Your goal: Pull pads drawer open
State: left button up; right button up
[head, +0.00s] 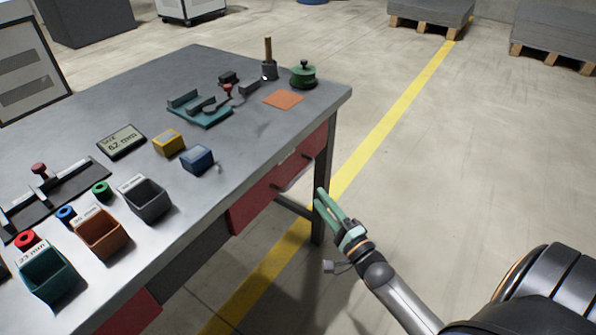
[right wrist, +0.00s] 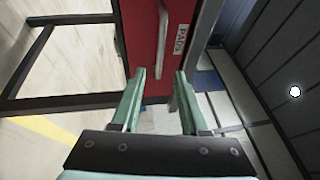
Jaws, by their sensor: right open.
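The pads drawer shows in the right wrist view as a red front (right wrist: 138,35) with a bar handle (right wrist: 162,40) and a white PADS label (right wrist: 181,40). In the head view, red drawer fronts (head: 255,205) sit under the table's right edge. I cannot tell from there which one is labelled. My right gripper (head: 320,198) is open and empty, off the table's right side near a leg. In the right wrist view, the handle's end lies in line with the gap between its fingertips (right wrist: 160,76); contact is not visible. My left gripper is out of view.
The grey tabletop (head: 235,110) carries small bins, a teal fixture (head: 200,110), blue and yellow blocks, and an orange pad (head: 284,100). A dark table leg (head: 321,222) stands close to my right gripper.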

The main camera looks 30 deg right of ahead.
aim_at(301, 173)
jog(key=shift+w+r+b, duration=0.3)
jog(key=shift+w, duration=1.4)
jog(key=shift+w+r+b, duration=0.25)
jog(key=shift+w, duration=1.4)
jog(key=shift+w+r+b, duration=0.3)
jog(key=shift+w, duration=1.4)
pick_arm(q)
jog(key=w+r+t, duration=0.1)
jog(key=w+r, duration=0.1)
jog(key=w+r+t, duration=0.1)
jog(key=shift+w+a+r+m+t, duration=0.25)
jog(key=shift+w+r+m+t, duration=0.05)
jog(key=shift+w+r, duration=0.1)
pick_arm(e)
jog(key=shift+c, duration=0.3)
grip_shut()
